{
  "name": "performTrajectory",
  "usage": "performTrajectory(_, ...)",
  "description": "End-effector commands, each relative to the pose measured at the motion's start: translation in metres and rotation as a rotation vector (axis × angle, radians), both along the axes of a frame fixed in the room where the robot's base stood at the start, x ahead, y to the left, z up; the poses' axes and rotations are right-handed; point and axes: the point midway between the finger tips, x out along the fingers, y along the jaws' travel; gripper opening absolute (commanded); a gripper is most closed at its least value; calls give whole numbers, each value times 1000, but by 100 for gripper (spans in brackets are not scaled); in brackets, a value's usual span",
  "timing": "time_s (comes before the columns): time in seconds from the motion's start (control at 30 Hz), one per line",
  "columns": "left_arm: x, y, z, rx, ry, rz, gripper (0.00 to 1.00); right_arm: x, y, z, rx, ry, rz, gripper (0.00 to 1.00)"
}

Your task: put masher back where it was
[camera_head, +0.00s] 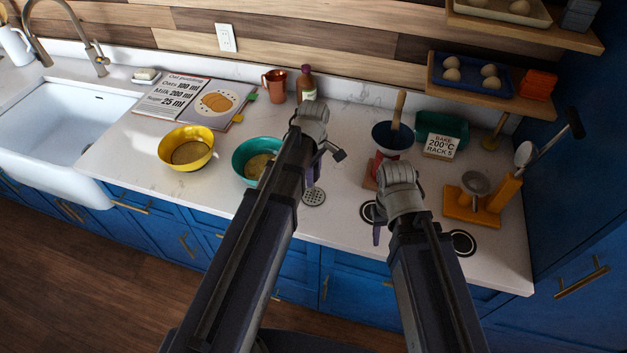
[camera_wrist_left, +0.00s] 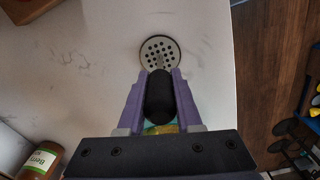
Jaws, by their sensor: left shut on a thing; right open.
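The masher shows in the left wrist view as a round perforated metal head (camera_wrist_left: 159,52) with a black handle (camera_wrist_left: 159,95). My left gripper (camera_wrist_left: 162,76) is shut on the handle. In the head view the masher's head (camera_head: 314,197) shows over the white counter, right of the teal bowl (camera_head: 250,155); I cannot tell whether it touches the counter. My left arm hides the handle there. Two black ring marks lie on the counter, one (camera_head: 367,212) beside my right gripper (camera_head: 379,228) and one (camera_head: 463,243) further right. My right gripper is open and mostly hidden by its wrist.
A yellow bowl (camera_head: 187,148) stands left of the teal one. An orange utensil stand (camera_head: 470,213), a dark blue bowl (camera_head: 392,138) and a recipe sign (camera_head: 442,146) occupy the right side. A copper mug (camera_head: 274,86) and a bottle (camera_head: 306,84) stand at the back.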

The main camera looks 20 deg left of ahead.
Motion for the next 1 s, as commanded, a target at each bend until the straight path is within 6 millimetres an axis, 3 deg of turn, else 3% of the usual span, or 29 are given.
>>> performTrajectory(0.33,0,0,-4,0,0,0,0,0,0,-3,0,0,0,50)
performTrajectory(0.37,0,0,-3,0,0,0,35,0,0,-3,0,0,0,50)
performTrajectory(0.6,0,0,-2,0,0,0,62,0,0,-2,0,0,0,50)
performTrajectory(1.0,0,0,2,0,0,0,64,0,0,2,0,0,0,50)
